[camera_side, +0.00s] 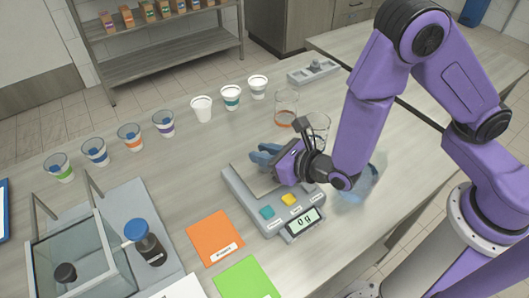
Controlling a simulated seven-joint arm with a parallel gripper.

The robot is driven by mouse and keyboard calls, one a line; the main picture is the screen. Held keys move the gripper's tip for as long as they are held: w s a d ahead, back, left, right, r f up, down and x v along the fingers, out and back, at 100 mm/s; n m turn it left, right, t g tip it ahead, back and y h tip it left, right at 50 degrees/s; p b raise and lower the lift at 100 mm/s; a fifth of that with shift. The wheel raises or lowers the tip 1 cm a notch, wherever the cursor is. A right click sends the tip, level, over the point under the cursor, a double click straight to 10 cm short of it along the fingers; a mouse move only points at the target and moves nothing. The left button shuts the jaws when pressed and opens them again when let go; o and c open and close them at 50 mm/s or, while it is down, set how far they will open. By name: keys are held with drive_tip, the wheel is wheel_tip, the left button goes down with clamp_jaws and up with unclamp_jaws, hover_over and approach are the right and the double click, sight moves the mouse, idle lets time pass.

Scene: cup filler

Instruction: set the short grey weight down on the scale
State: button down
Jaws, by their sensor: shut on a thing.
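The scale (240,193) is a grey unit near the table's middle, with a teal button, a yellow button and a display (304,221) reading 0 g. My gripper (264,154) is purple with blue fingers pointing left. It is over the far side of the scale and hides part of its top. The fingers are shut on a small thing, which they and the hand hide. I cannot make out the short grey weight itself, nor whether anything touches the scale.
A row of cups (131,137) runs along the back left. Orange (212,233) and green (245,280) cards lie in front.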

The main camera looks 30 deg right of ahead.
drive_tip(key=c, duration=0.9)
unclamp_jaws()
drive_tip(key=shift+f, duration=0.1)
drive_tip(key=shift+c, duration=0.2)
drive_tip(key=shift+s+r, duration=0.2)
drive_tip(key=shift+s, duration=0.05)
drive_tip(key=v, duration=1.1)
drive_tip(key=shift+s, duration=0.25)
